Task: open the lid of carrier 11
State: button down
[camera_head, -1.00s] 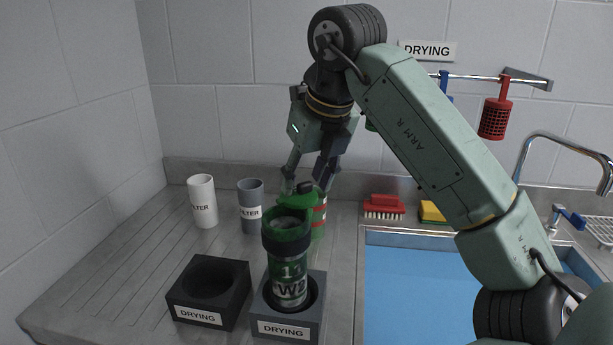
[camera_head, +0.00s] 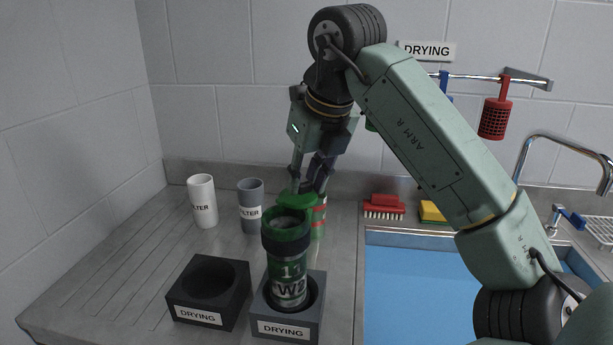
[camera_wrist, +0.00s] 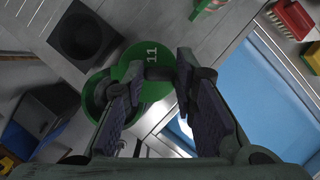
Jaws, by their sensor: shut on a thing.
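Carrier 11 (camera_head: 288,265), a green canister with a dark collar and "11" and "W2" on its side, stands upright in the grey drying block (camera_head: 287,328). Its open mouth also shows in the wrist view (camera_wrist: 93,98). Its round green lid (camera_head: 293,202), marked "11" in the wrist view (camera_wrist: 150,55), is swung off to one side and partly overlaps the rim. My gripper (camera_head: 307,186) is just behind the mouth, shut on the lid's dark knob (camera_wrist: 160,73). The fingers cover part of the lid and knob.
An empty black drying block (camera_head: 208,290) stands left of the carrier. White (camera_head: 202,202) and grey (camera_head: 250,205) filter cups stand behind it. Another green, red-banded carrier (camera_head: 320,215) stands close behind the lid. The blue-bottomed sink (camera_head: 420,285) lies to the right, with a red brush (camera_head: 384,207) behind.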

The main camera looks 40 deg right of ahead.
aim_at(314, 195)
jog(key=w+n+y, duration=0.1)
jog(key=n, duration=0.1)
jog(key=w+n, duration=0.1)
jog(key=n, duration=0.1)
jog(key=shift+n+y, duration=0.4)
dwell(0.9)
jog(key=c, duration=1.3)
grip_release()
jog(key=v, duration=0.7)
jog(key=shift+s+d+r, duration=0.1)
jog(key=shift+r, duration=0.1)
jog(key=shift+s, duration=0.1)
